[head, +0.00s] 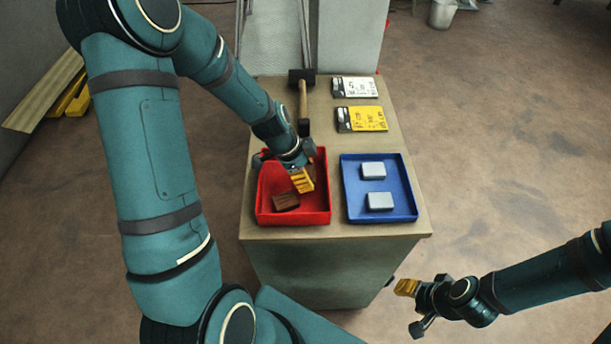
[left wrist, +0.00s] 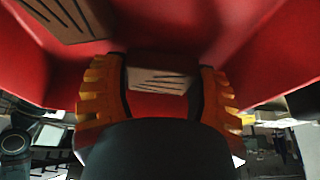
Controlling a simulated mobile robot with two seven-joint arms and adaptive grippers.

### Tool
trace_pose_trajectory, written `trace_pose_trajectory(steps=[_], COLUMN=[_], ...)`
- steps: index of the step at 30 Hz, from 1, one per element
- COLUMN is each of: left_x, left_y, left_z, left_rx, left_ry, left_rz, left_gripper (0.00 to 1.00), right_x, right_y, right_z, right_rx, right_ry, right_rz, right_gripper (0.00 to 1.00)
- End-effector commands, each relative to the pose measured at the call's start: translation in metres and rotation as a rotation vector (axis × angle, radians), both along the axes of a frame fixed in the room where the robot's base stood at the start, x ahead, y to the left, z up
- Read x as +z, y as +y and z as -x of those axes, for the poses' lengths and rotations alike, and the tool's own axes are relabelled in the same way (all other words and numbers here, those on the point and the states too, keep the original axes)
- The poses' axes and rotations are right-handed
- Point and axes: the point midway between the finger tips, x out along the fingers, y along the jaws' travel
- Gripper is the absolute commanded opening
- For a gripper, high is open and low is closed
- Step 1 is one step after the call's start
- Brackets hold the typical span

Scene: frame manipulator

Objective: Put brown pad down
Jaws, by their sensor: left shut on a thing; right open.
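My left gripper (head: 303,180) reaches down into the red tray (head: 321,215) and is shut on a brown pad (left wrist: 160,78). In the left wrist view its two yellow fingers lie on either side of this pad, with red tray surface around it. Whether the pad touches the tray floor I cannot tell. In the head view the gripper mostly hides it. A second brown pad (head: 286,202) lies in the near left part of the tray. It also shows at the upper left of the left wrist view (left wrist: 68,18). My right gripper (head: 412,306) is open and empty, off the table's front right.
A blue tray (head: 354,214) with two light grey blocks (head: 377,186) stands right of the red tray. A black-headed hammer (head: 303,95), a white pack (head: 355,87) and a yellow pack (head: 362,119) lie behind on the table (head: 268,92). Floor is free at the right.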

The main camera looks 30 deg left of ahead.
Motion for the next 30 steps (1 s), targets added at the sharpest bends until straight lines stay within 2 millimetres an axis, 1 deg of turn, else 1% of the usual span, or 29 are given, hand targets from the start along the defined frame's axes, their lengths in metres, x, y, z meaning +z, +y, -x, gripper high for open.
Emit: trace_pose_trajectory(steps=[1,3,9,14,15,26,28,30], left_x=[-0.008,-0.011,-0.01,-0.014,-0.013,-0.011,-0.008,0.0], left_y=[0.0,0.0,0.0,0.0,0.0,0.0,0.0,0.004], left_z=[0.0,0.0,0.0,0.0,0.0,0.0,0.0,0.001], left_rx=[0.0,0.0,0.0,0.0,-0.001,0.0,0.0,0.002], left_ry=[0.002,-0.001,-0.002,-0.002,-0.001,-0.001,-0.001,-0.004], left_rz=[0.001,0.0,-0.001,-0.001,-0.001,0.0,0.0,-0.001], left_gripper=[0.26,0.26,0.26,0.26,0.78,0.78,0.78,0.78], right_x=[-0.003,-0.003,-0.002,-0.007,-0.006,-0.004,0.0,0.0], right_y=[0.0,0.0,0.0,0.0,0.0,0.0,0.0,0.0], right_z=[0.0,0.0,0.0,0.0,0.0,0.0,0.0,0.0], right_rx=[0.001,0.001,0.001,0.001,0.001,0.001,0.001,0.0], right_ry=[0.001,0.001,0.001,-0.001,-0.001,-0.001,0.0,0.0], right_rz=[0.0,0.0,0.0,0.0,0.0,0.0,0.0,0.0], right_gripper=[0.47,0.47,0.47,0.47,0.47,0.47,0.47,0.47])
